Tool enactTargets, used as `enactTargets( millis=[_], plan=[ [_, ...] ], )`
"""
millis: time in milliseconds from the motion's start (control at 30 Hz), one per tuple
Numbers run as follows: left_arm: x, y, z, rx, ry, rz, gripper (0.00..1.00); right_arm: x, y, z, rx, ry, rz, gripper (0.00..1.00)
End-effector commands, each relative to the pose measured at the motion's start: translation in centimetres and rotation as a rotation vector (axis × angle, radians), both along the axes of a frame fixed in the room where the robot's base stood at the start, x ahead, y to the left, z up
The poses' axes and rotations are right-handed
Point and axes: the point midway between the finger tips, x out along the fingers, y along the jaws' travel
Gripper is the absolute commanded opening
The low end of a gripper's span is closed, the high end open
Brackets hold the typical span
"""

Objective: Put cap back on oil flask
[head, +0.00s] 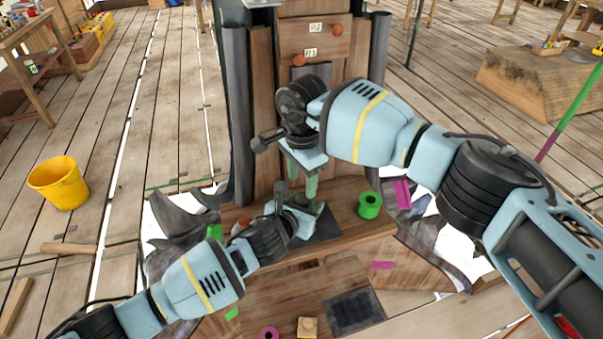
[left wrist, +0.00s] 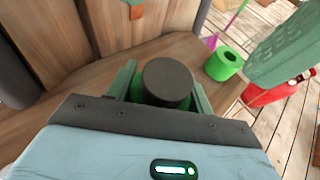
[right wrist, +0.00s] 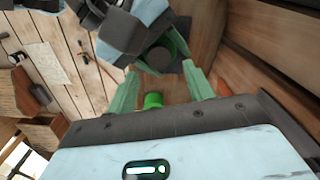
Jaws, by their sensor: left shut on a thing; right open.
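The oil flask is green and mostly hidden; its body (right wrist: 179,42) shows in the right wrist view beside my left gripper. A dark round cap (left wrist: 167,80) shows at its top in the left wrist view, seemingly seated; I cannot tell how tightly. My left gripper (head: 308,208) is shut on the flask low over the bench, with one finger on each side. My right gripper (head: 304,187) is open and empty just above, pointing down. In the right wrist view the dark cap (right wrist: 158,59) appears beyond and between its spread fingers, apart from them.
A green spool (head: 369,205) stands on the wooden bench right of the grippers. A dark mat (head: 322,232) lies under them. A wooden panel with knobs (head: 310,45) rises behind. A yellow bucket (head: 59,183) stands on the floor at left. The bench beside the spool is partly clear.

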Motion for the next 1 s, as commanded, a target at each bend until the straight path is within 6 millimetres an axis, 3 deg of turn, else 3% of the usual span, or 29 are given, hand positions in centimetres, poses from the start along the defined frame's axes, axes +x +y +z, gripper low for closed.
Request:
enactTargets(
  millis=[400,833,1000],
  plan=[
    [-0.1,-0.1,-0.1,-0.001,0.003,-0.002,0.00,0.0,0.0,2.7,0.000,-0.002,0.443,0.52],
    [-0.1,-0.1,-0.1,-0.002,0.002,-0.002,0.00,0.0,0.0,3.0,0.001,-0.001,0.497,0.52],
    [-0.1,-0.1,-0.1,-0.001,0.002,-0.002,0.00,0.0,0.0,2.2,0.001,0.000,0.496,0.52]
  ],
)
